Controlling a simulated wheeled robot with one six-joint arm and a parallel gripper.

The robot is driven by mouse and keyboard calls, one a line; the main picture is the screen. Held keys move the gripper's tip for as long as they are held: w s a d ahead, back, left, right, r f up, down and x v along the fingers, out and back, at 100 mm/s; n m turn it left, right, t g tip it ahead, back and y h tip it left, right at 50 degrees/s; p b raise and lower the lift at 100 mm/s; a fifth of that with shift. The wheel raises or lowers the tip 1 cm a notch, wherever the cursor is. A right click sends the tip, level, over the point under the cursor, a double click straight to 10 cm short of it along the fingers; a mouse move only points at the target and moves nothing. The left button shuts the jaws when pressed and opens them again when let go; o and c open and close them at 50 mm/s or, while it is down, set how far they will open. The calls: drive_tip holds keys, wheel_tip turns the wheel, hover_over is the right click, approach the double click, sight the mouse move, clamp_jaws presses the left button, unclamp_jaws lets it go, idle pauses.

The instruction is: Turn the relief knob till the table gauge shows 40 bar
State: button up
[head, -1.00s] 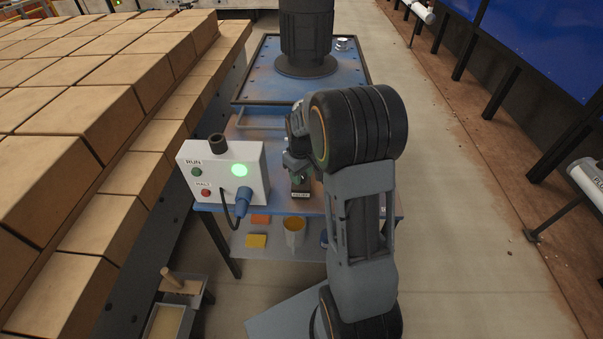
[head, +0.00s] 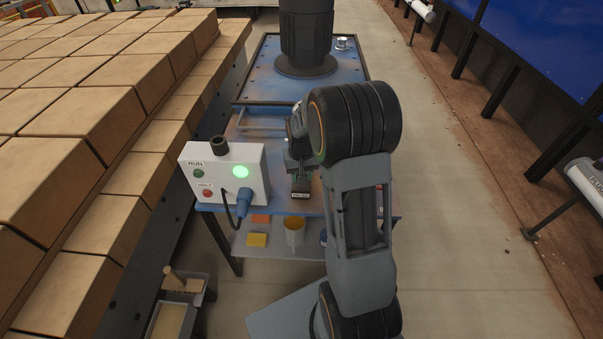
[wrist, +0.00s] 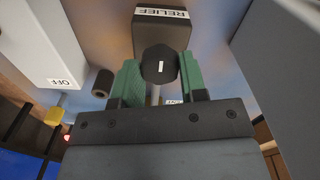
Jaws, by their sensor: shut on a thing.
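The dark relief block (head: 301,187) with its label sits near the front of the blue table. It also shows in the wrist view (wrist: 162,33), the RELIEF label upside down. The black faceted relief knob (wrist: 160,64) carries a short white mark, about upright in the wrist view. My gripper (wrist: 158,80), with green fingers, is shut on the knob, one finger on each side. In the head view my gripper (head: 299,170) is partly hidden by my arm. No gauge face can be read in either view.
A white control box (head: 225,170) with RUN and HALT buttons and a lit green lamp stands left of the gripper. The floor at right (head: 450,200) is mostly clear.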

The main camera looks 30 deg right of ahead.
drive_tip(key=shift+m, duration=0.3)
drive_tip(key=o, duration=0.9)
drive_tip(key=shift+o, duration=0.2)
drive_tip(key=shift+r, duration=0.1)
wheel_tip(320, 180, up, 14)
drive_tip(key=p, duration=0.2)
drive_tip(key=shift+f, duration=0.2)
